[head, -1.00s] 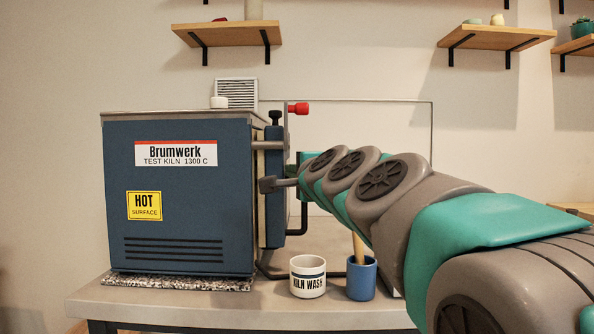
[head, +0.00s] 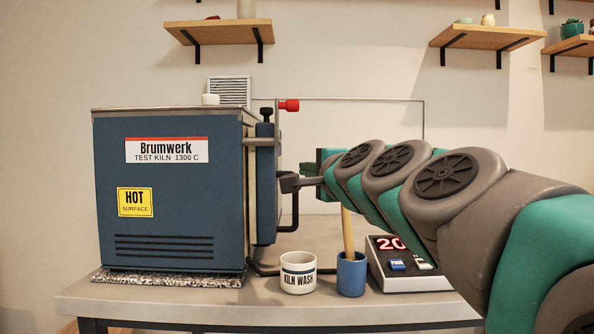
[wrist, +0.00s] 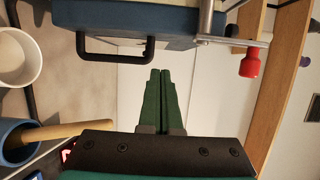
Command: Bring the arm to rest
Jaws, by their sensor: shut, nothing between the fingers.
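My gripper (wrist: 159,75) shows in the wrist view with its two green fingers together and nothing between them. In the head view my arm reaches in from the right, and its far end is beside the door side of the blue kiln (head: 172,235). In the wrist view the kiln door (wrist: 125,20) with its black handle (wrist: 118,52) lies just beyond the fingertips, apart from them as far as I can tell.
A kiln wash cup (head: 298,283) and a blue cup (head: 351,283) with a wooden-handled tool stand at the front of the table (head: 150,305). A controller box (head: 420,283) with a red display is right of them, under my arm. A red knob (head: 289,105) sticks out by the kiln.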

